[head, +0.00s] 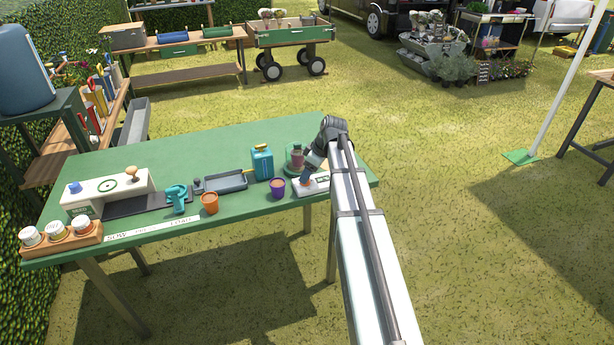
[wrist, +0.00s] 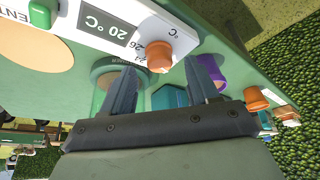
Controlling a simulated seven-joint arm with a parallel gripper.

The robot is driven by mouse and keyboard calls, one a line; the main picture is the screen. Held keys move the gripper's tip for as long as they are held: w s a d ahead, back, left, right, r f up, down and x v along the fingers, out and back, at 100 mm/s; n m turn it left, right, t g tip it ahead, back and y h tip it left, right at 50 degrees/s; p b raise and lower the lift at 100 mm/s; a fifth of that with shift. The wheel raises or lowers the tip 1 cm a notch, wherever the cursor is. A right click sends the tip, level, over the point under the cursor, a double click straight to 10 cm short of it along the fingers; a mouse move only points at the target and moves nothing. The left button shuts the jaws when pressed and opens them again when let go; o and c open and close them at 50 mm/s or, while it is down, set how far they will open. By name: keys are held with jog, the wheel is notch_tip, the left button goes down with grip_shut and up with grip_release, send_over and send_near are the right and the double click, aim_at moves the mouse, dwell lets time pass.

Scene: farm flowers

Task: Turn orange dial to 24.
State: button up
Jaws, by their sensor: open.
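The orange dial (wrist: 158,56) shows in the wrist view on a white panel (wrist: 135,28) with scale numbers such as 24 and 26 beside it. A display (wrist: 107,20) on the panel reads 20 °C. My gripper (wrist: 165,64) is open, with a blue-grey finger to either side of the dial in the picture. I cannot tell whether a finger touches it.
A glass-like dome (head: 293,158) stands behind the panel.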

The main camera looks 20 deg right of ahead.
jog(key=shift+x, duration=1.15)
jog(key=shift+c, duration=0.4)
jog(key=c, duration=0.9)
